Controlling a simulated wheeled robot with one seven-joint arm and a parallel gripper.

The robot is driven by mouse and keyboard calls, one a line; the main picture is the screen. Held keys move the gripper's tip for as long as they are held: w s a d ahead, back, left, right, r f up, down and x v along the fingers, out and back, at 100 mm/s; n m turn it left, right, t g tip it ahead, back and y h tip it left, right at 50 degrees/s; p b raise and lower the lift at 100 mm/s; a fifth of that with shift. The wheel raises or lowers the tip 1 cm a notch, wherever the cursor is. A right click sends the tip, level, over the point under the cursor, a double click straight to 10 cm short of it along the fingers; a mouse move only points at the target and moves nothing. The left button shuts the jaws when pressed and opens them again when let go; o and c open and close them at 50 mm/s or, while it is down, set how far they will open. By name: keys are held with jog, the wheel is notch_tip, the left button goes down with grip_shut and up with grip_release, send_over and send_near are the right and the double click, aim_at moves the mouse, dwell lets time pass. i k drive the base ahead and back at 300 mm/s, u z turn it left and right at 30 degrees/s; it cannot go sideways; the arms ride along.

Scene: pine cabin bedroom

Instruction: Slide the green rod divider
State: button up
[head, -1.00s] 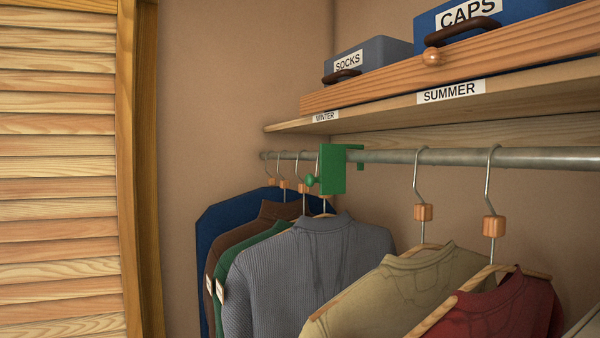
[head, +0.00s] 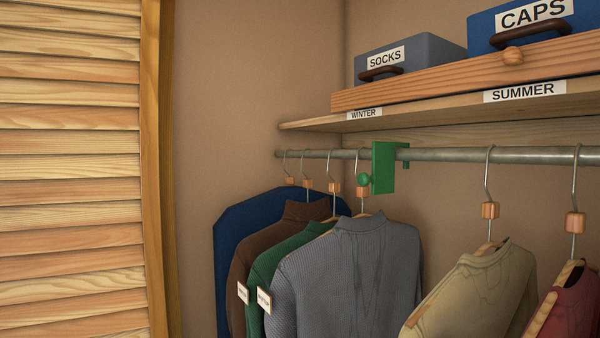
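The green rod divider (head: 384,168) hangs on the metal closet rod (head: 460,155), with a small round green knob (head: 364,180) on its left side. To its left hang a blue garment (head: 228,245), a brown one (head: 250,262), a green one (head: 270,275) and a grey ribbed sweater (head: 350,275). The grey sweater's hanger hook is close beside the divider, partly behind the knob. To its right hang a beige sweater (head: 470,290) and a red one (head: 575,305), with bare rod between. My gripper is not in view.
A shelf (head: 430,115) above the rod carries WINTER (head: 364,114) and SUMMER (head: 522,92) labels. A drawer-like wooden front (head: 440,88) holds a SOCKS box (head: 410,58) and a CAPS box (head: 535,22). A louvered door (head: 70,170) stands at the left.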

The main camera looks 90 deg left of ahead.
aim_at(381, 178)
jog(key=u, duration=3.9)
jog(key=k, duration=0.8)
jog(key=u, duration=0.15)
jog(key=i, duration=1.7)
